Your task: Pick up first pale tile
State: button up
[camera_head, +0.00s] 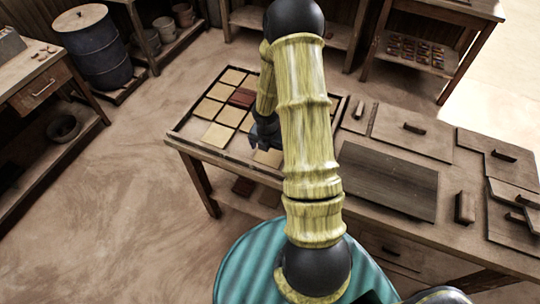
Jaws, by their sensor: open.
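Several pale tiles (217,134) lie in rows in a shallow wooden tray (186,122) on the left part of the table. One dark red tile (243,97) lies among them. My gripper (264,140) is dark and small in the picture, low over the tray's near right part, close above a pale tile (268,157) at the near edge. The gripper is open, and no tile shows between its fingers. My arm covers the right part of the tray. I cannot tell whether the fingers touch a tile.
Flat boards with handles (412,128) and a dark slab (388,181) cover the table's right part. A blue barrel (97,50) and a side bench (38,80) stand at the left. A shelf with small tiles (417,53) stands at the back right. The floor at the left is clear.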

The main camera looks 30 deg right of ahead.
jog(key=shift+w+f, duration=0.1)
jog(key=shift+f, duration=0.85)
jog(key=c, duration=1)
